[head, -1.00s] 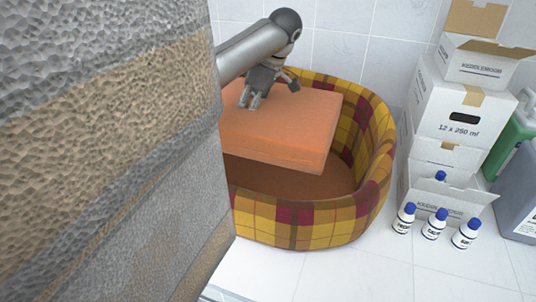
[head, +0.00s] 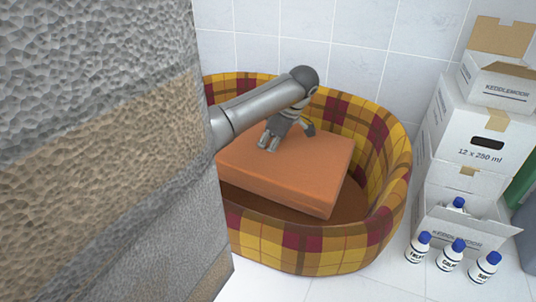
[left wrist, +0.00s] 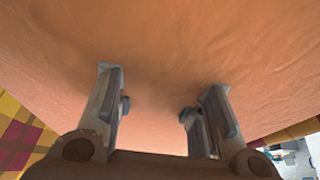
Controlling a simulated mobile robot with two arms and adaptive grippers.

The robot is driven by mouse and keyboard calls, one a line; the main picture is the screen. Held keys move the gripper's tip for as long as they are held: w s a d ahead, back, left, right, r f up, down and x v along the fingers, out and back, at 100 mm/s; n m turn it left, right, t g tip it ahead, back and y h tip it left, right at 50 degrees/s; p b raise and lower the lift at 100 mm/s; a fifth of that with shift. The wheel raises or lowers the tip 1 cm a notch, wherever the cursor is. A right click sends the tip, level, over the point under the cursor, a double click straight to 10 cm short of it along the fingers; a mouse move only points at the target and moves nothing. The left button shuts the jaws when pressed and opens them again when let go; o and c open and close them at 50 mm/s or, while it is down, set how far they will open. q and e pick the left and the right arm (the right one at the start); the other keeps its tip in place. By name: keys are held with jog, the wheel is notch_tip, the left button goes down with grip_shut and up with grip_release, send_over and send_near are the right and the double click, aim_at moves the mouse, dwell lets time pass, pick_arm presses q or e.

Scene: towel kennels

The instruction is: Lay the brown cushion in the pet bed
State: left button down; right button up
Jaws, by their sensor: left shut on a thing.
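The brown cushion (head: 300,170) is a thick orange-brown slab inside the rim of the pet bed, tilted, with its front right corner low. My left gripper (head: 270,147) is on its top face, shut on it; in the left wrist view the two fingers (left wrist: 158,115) press into the cushion's surface (left wrist: 160,60). The pet bed (head: 310,244) is round with a yellow and maroon checked wall. Part of its brown floor shows below the cushion's front edge. The bed's left side is hidden. My right gripper is not in view.
A stone-textured wall (head: 100,130) fills the left of the head view and hides part of the bed. White boxes (head: 470,145) and several small blue-capped bottles (head: 451,252) stand right of the bed. A tiled wall (head: 330,35) is behind.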

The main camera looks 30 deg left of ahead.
pick_arm(q)
notch_tip(320, 180, down, 3)
jog(key=shift+s+a+f+p, duration=0.1)
jog(key=shift+a+f+p, duration=0.05)
jog(key=shift+p, duration=0.6)
jog(key=shift+f, duration=0.25)
jog(key=c, duration=1.3)
grip_release()
jog(key=o, duration=0.3)
jog(key=shift+a, duration=0.1)
jog(key=shift+o, duration=0.2)
jog(key=shift+r, duration=0.1)
jog(key=shift+w+d+r+b, duration=0.2)
jog(key=shift+d+r+b, duration=0.15)
jog(key=shift+r+b, duration=0.15)
jog(key=b+v, duration=0.3)
jog(key=v, duration=0.7)
jog(key=shift+d+r, duration=0.15)
jog(key=shift+r, duration=0.35)
